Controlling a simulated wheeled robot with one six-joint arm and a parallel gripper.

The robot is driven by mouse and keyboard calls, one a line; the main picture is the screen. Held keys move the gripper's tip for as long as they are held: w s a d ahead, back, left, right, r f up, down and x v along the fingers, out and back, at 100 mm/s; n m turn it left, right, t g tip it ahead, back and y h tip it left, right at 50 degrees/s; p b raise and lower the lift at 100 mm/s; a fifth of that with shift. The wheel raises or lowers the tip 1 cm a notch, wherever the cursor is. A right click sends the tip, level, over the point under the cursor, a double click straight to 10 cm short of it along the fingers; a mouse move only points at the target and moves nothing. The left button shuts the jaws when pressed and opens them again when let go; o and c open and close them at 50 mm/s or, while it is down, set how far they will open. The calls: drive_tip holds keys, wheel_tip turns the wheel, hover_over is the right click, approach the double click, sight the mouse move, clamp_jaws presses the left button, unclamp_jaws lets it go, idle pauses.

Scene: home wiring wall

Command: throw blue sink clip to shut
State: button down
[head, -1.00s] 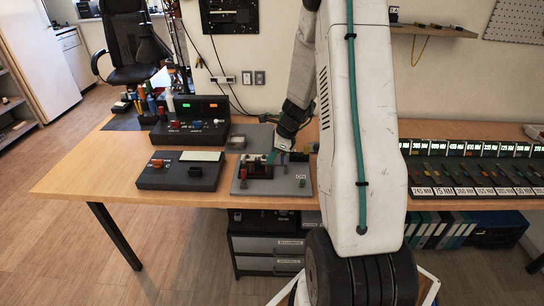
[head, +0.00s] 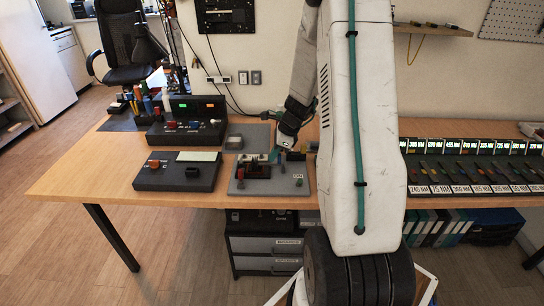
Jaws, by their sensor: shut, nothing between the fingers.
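A grey board (head: 292,187) near the table's front edge carries a dark block (head: 258,171) with small fittings on it. A small blue-teal piece (head: 273,156) stands at the back right of the block, and it may be the blue sink clip. It is too small to tell whether it is open or shut. My gripper (head: 280,149) reaches down from the right, tilted, its tip just above and beside the blue-teal piece. Its fingers are shut and hold nothing. I cannot tell whether they touch the piece.
A dark panel with an orange-red knob (head: 154,163) lies left of the board. Behind it stands a dark console with lit displays (head: 181,107). A long row of labelled switches (head: 470,172) is at the right. The bare wooden table (head: 85,170) is free at far left.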

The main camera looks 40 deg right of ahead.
wheel_tip(320, 180, up, 13)
drive_tip(key=shift+w+a, duration=0.3)
drive_tip(key=shift+w, duration=0.05)
idle(0.7)
drive_tip(key=s+a+r+n+h, duration=0.1)
drive_tip(key=s+a+r+n, duration=0.3)
drive_tip(key=s+a+n, duration=0.4)
drive_tip(key=s+a+r+n+g+h, duration=0.1)
drive_tip(key=s+a+r+n, duration=0.3)
drive_tip(key=s+a+n, duration=0.5)
drive_tip(key=s+a+r+n+g+h, duration=0.1)
drive_tip(key=s+a+r+n, duration=0.3)
drive_tip(key=s+a+n, duration=0.5)
drive_tip(key=shift+a+r+n, duration=0.25)
drive_tip(key=shift+a+n, duration=0.1)
drive_tip(key=shift+n, duration=0.25)
